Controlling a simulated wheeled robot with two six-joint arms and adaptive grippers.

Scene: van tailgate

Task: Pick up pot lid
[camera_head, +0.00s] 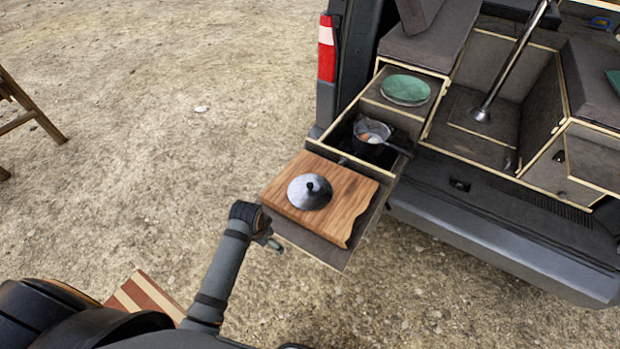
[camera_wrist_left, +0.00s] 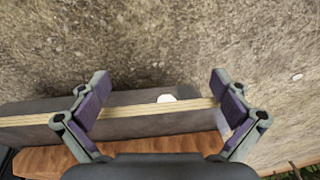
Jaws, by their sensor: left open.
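The pot lid (camera_head: 309,191) is a grey metal dome with a dark knob. It lies on a wooden board (camera_head: 352,205) at the outer end of the pulled-out drawer. My left gripper (camera_head: 272,244) is at the drawer's near left corner, to the lower left of the lid and apart from it. In the left wrist view the gripper (camera_wrist_left: 158,98) is open and empty, its fingers spread over the drawer edge (camera_wrist_left: 125,114). The board (camera_wrist_left: 70,158) shows at the bottom there. The lid is not visible in that view. My right gripper is in neither view.
A pot (camera_head: 371,138) with food in it sits in the drawer behind the board. A green plate (camera_head: 405,90) lies further back. The van bumper (camera_head: 500,235) is to the right. Open gravel lies left of the drawer, with a wooden stand (camera_head: 28,115) at far left.

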